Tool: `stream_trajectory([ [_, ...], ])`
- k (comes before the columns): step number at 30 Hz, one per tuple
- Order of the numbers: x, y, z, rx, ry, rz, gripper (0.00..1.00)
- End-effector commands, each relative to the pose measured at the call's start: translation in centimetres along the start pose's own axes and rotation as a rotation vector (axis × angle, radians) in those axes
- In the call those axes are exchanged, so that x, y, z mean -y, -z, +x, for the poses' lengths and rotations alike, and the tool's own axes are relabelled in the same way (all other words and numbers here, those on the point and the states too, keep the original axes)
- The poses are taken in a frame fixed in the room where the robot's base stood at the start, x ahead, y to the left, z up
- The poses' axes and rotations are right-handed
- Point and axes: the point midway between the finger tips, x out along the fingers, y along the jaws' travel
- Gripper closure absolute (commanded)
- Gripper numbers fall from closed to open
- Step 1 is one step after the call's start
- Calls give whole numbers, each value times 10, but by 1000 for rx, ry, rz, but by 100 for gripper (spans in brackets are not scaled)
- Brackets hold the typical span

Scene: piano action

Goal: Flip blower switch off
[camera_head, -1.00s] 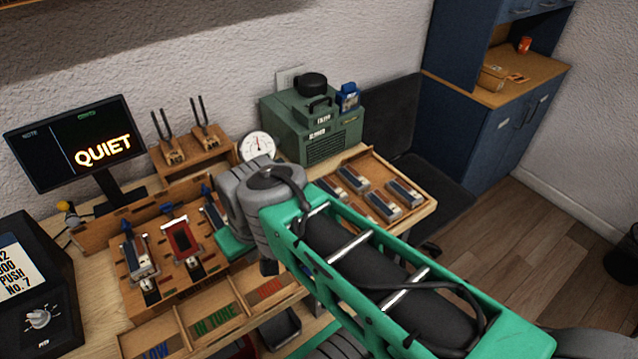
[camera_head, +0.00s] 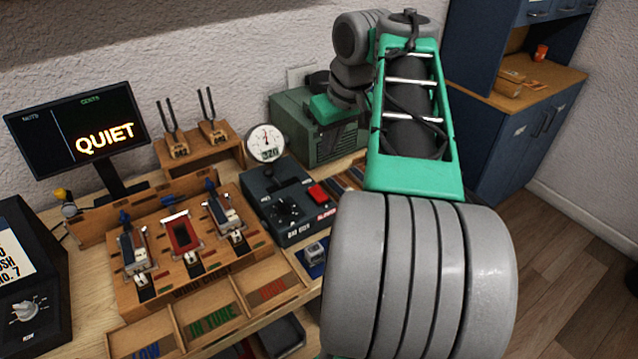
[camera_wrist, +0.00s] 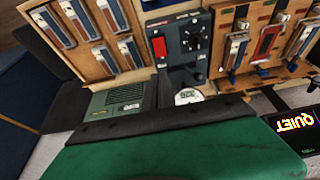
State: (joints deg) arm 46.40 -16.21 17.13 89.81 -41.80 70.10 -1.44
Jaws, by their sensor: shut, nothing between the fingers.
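A dark control box (camera_head: 285,207) stands right of the piano-key rack, with a black dial and a red switch (camera_head: 317,193). A small red label, too small to read surely, sits below the switch. I cannot tell which way the switch is set. My gripper (camera_head: 328,109) is up and behind the box, in front of the green machine, apart from the switch. Its green body (camera_wrist: 170,150) fills the bottom of the wrist view. It is shut and empty; its fingertips are not clear.
The green machine (camera_head: 298,118) stands against the wall behind the box. A round gauge (camera_head: 265,142) stands at its left. The wooden key rack (camera_head: 185,272) and labelled trays (camera_head: 212,318) lie left and front. A screen (camera_head: 78,138) reads QUIET.

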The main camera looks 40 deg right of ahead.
Motion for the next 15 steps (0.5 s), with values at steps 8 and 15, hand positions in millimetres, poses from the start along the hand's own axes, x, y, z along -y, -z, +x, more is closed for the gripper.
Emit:
stream_trajectory([
  [8, 1, -2, 29, 1, 2, -1, 100],
  [15, 2, -1, 81, 1, 2, -1, 100],
])
